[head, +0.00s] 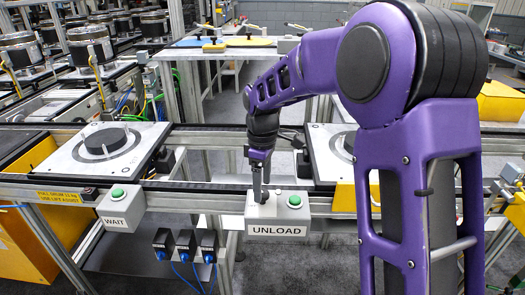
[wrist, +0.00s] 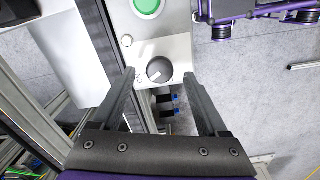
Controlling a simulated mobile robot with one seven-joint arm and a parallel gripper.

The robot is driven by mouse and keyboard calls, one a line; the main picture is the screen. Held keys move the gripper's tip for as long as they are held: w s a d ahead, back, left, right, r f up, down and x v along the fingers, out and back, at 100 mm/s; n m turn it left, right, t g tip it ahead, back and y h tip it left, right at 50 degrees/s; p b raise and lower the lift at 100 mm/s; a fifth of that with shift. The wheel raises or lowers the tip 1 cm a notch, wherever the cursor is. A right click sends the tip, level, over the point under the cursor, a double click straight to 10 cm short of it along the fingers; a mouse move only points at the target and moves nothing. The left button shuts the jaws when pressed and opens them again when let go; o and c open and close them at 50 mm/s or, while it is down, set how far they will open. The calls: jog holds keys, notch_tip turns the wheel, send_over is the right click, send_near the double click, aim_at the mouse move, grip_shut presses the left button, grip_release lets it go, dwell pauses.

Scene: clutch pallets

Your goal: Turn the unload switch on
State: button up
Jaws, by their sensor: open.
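The unload switch is a round black knob (wrist: 159,70) with a white pointer mark towards its lower left in the wrist view. It sits on a light grey control box (wrist: 170,48) below a green button (wrist: 146,5). In the head view, the box (head: 277,231) bears the label UNLOAD, with the green button (head: 294,201) at its right. My gripper (head: 262,196) points down over the box's left part and largely hides the knob there. In the wrist view my gripper (wrist: 160,76) is open, one finger on each side of the knob, with visible gaps.
A similar WAIT box (head: 117,222) with a green button is mounted further left on the conveyor rail. Pallets (head: 100,150) rest on the conveyor behind. Small black switch boxes (head: 186,243) with blue cables hang below the rail.

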notch_tip(320, 180, up, 16)
jog(key=p, duration=0.2)
jog(key=shift+f, duration=0.2)
